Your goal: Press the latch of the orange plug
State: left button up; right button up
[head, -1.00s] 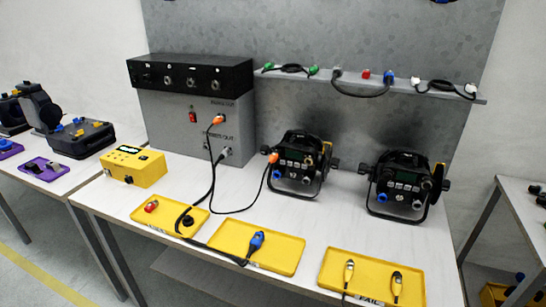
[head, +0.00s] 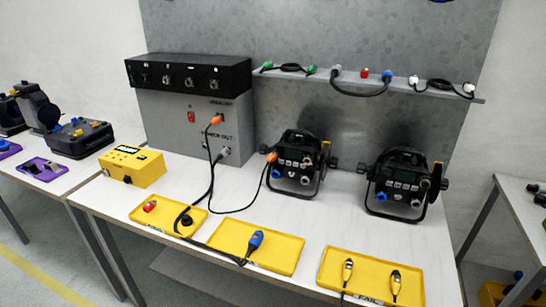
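Two orange plugs show in the head view. One orange plug (head: 216,119) sits at the upper part of the grey box (head: 179,128), with a black cable hanging from it. Another orange plug (head: 272,157) is at the left side of the left par can (head: 298,163). A black cable runs between the box and this par can, lying partly on the table. The latch is too small to make out on either plug. Neither of my grippers is in view.
Yellow trays stand along the front edge, the middle one (head: 287,266) with a blue connector (head: 255,241). A yellow tester (head: 132,166) stands at the left. A second par can (head: 405,184) is at the right. A shelf (head: 400,90) holds short cables. Table between par cans and trays is mostly free.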

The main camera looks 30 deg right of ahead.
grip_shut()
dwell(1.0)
